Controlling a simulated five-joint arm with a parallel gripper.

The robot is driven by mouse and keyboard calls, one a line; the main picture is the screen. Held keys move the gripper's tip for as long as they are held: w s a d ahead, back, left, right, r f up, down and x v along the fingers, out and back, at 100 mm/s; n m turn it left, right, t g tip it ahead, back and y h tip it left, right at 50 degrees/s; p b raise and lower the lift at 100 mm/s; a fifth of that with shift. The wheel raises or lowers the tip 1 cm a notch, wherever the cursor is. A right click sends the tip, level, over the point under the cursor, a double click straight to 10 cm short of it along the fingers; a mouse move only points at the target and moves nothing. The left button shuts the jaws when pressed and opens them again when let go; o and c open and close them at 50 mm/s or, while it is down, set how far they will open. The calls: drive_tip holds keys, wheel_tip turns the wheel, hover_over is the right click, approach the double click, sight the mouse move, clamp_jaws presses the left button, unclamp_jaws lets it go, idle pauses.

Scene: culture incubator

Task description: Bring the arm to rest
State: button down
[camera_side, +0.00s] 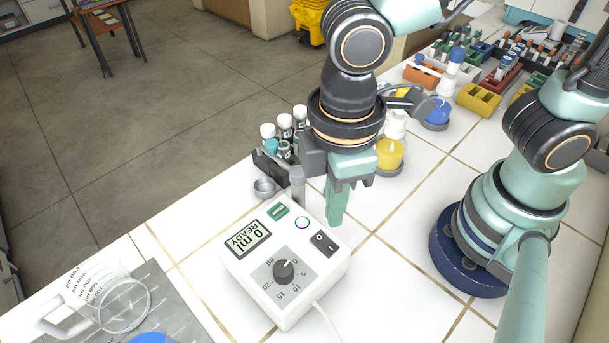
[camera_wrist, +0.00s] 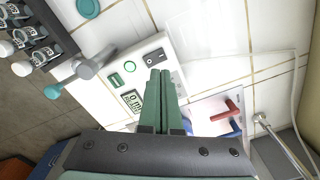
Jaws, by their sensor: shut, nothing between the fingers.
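My gripper (camera_side: 336,205) hangs down over the white-tiled bench in the side view, just behind the white control box. Its two green fingers are together, with nothing between them. In the wrist view the shut fingers (camera_wrist: 160,78) point up the picture and cover part of the box (camera_wrist: 127,83). In the side view the box (camera_side: 260,255) shows a display reading 0 ml READY, a dark knob, a green button and a black rocker switch. I cannot tell whether the fingertips touch the bench.
A dark rack of white-capped tubes (camera_side: 286,140) stands left of my gripper, and a yellow-filled bottle (camera_side: 390,152) behind it. A clear beaker (camera_side: 124,303) is at lower left. Coloured racks (camera_side: 480,99) fill the back right. Bare tiles (camera_side: 390,265) lie right of the box.

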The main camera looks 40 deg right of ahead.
drive_tip(key=w+d+r+m+t, duration=0.2)
drive_tip(key=w+d+r+m, duration=0.1)
drive_tip(key=d, duration=0.4)
drive_tip(key=w+d+r+m+t, duration=0.1)
drive_tip(key=w+d+r+m, duration=0.1)
drive_tip(key=w+d+m, duration=0.2)
drive_tip(key=w+d+r+m+t, duration=0.2)
drive_tip(key=w+d+r+m, duration=0.1)
drive_tip(key=d, duration=0.8)
drive_tip(key=shift+w+r+m+t, duration=0.35)
drive_tip(key=shift+w+m, duration=0.35)
drive_tip(key=shift+m, duration=0.3)
